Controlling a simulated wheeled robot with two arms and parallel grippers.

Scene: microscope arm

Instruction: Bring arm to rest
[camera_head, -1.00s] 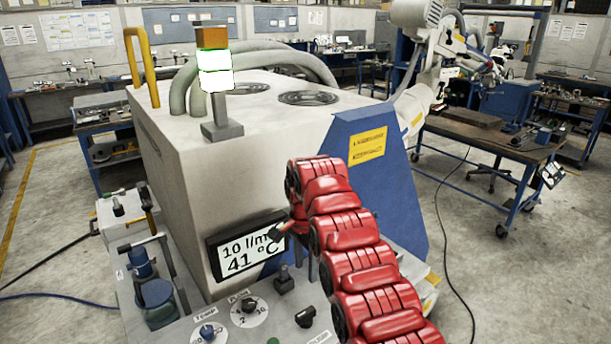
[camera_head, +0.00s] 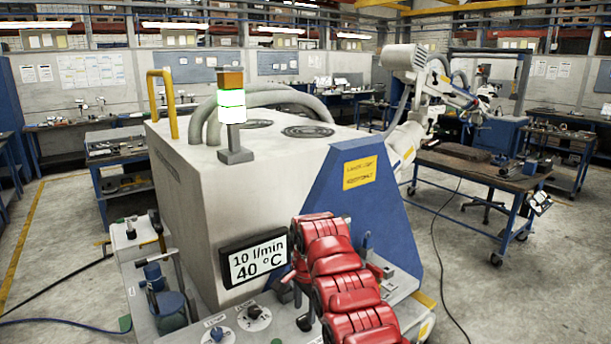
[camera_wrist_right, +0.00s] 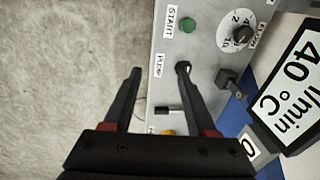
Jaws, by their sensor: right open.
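My red right arm (camera_head: 345,285) comes in from the bottom and reaches over the control panel in front of the grey machine (camera_head: 265,165). In the right wrist view my right gripper (camera_wrist_right: 160,80) is open, with nothing between its dark fingers. Its right finger lies close to a black lever (camera_wrist_right: 182,68) on the panel (camera_wrist_right: 205,65); I cannot tell whether they touch. The display (camera_head: 256,260) reads 10 l/min and 40 °C. The green START button (camera_wrist_right: 188,25) and the flow knob (camera_wrist_right: 242,33) lie beyond the fingertips. My left gripper is not in view.
A lamp tower (camera_head: 231,108), lit whitish-green, and a yellow handle (camera_head: 162,103) stand on the machine. A work table (camera_head: 470,168) stands back right. Open floor (camera_head: 60,255) lies left, with hoses on it.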

